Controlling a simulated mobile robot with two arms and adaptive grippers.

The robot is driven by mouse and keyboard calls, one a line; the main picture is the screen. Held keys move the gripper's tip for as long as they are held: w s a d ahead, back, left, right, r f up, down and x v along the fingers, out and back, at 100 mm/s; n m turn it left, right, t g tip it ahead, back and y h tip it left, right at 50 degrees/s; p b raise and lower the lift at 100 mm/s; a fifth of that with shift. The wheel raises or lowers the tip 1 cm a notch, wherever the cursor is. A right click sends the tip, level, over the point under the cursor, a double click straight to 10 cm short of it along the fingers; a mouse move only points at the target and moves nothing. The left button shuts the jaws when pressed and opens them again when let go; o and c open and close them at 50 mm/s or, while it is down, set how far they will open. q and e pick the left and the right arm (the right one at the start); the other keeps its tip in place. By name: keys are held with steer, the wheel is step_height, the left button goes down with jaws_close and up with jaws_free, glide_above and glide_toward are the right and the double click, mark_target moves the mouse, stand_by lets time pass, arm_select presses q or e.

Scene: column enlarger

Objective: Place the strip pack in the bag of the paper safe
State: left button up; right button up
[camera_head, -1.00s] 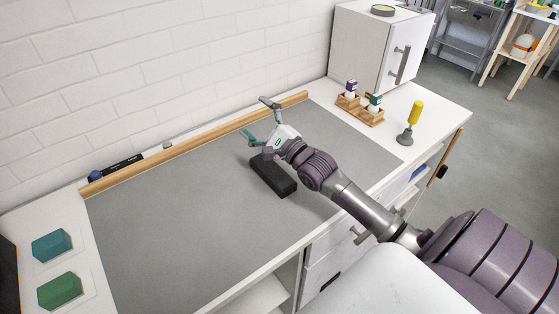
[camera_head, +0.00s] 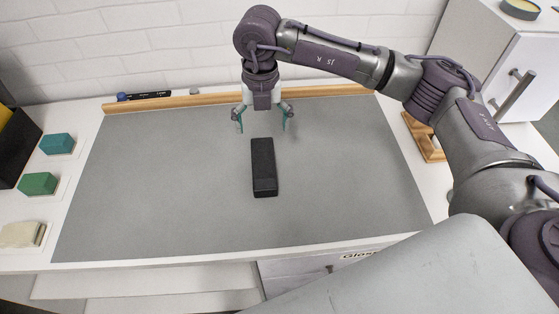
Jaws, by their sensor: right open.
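A long black block (camera_head: 264,165) lies on the grey mat, its long side running from back to front. I cannot tell whether it is the strip pack. My right gripper (camera_head: 263,122) is open and empty, pointing down, with its teal fingers apart just behind the far end of the black block. The fingers look clear of the block. A black box with something yellow at its top (camera_head: 14,148) is cut off at the left edge. I cannot tell whether it is the paper safe, and I see no bag. My left gripper is out of view.
A wooden rail (camera_head: 180,101) runs along the mat's back edge. Teal (camera_head: 57,143), green (camera_head: 38,184) and cream (camera_head: 22,234) blocks sit at the left. A wooden rack (camera_head: 424,140) is partly behind my right arm. The grey mat (camera_head: 160,200) is otherwise clear.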

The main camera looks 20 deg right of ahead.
steer(key=p, duration=0.2)
glide_above(263, 160)
step_height(263, 160, down, 8)
steer(key=shift+s+d+r, duration=0.1)
steer(key=shift+d, duration=0.05)
steer(key=shift+f+p, duration=0.35)
steer(key=shift+f, duration=0.1)
step_height(263, 160, down, 4)
steer(key=shift+f+p, duration=0.25)
steer(key=shift+p, duration=0.9)
steer(key=shift+f, duration=0.25)
steer(key=c, duration=1.5)
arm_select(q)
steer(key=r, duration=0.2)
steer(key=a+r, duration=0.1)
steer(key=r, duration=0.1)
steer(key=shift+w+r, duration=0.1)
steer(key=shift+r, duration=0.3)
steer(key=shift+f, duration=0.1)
arm_select(e)
steer(key=shift+r, duration=0.15)
